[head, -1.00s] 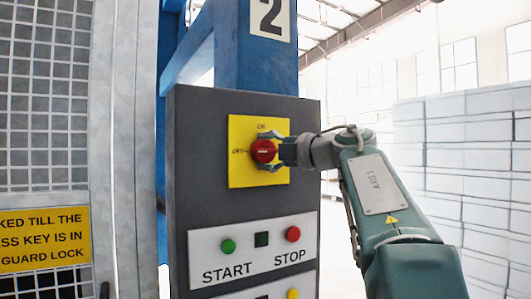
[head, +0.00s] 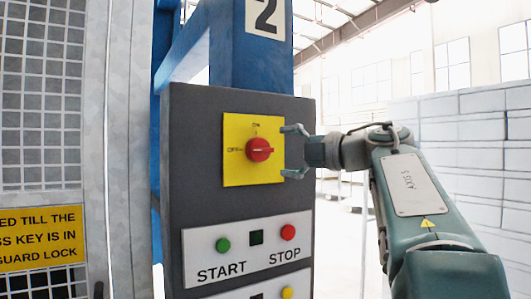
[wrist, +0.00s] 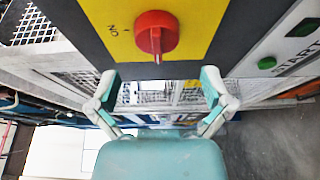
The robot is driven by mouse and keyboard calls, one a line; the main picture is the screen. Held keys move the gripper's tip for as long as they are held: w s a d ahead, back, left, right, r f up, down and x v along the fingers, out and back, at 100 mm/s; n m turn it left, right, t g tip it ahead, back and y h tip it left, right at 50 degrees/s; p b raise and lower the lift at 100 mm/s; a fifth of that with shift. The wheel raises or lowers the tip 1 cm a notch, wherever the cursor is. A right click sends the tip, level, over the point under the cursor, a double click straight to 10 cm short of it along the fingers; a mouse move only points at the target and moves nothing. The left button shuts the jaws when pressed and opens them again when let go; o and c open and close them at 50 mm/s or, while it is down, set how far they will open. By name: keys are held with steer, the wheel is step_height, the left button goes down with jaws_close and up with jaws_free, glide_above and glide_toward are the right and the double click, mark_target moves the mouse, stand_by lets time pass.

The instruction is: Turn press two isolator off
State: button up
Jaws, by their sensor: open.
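The press two isolator is a red rotary knob (head: 259,149) on a yellow plate (head: 235,174), on a dark grey panel under the number 2 sign. ON is printed above the knob and OFF to its left. The knob's grip bar lies horizontal, in line with the OFF mark. In the wrist view the red knob (wrist: 156,32) shows near the top, its bar pointing down the picture; the OFF label is not readable there. My gripper (head: 297,152) is open and empty, in front of the knob and apart from it. Both fingers (wrist: 159,80) are spread in the wrist view.
Below the plate are a green START button (head: 223,245) and a red STOP button (head: 288,232), with a yellow button (head: 287,293) lower. A mesh guard (head: 40,110) with a yellow sign (head: 40,238) stands at left. Space right of the panel is open before pale stacked blocks (head: 470,130).

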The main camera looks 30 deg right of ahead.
steer(key=shift+v, duration=2.7)
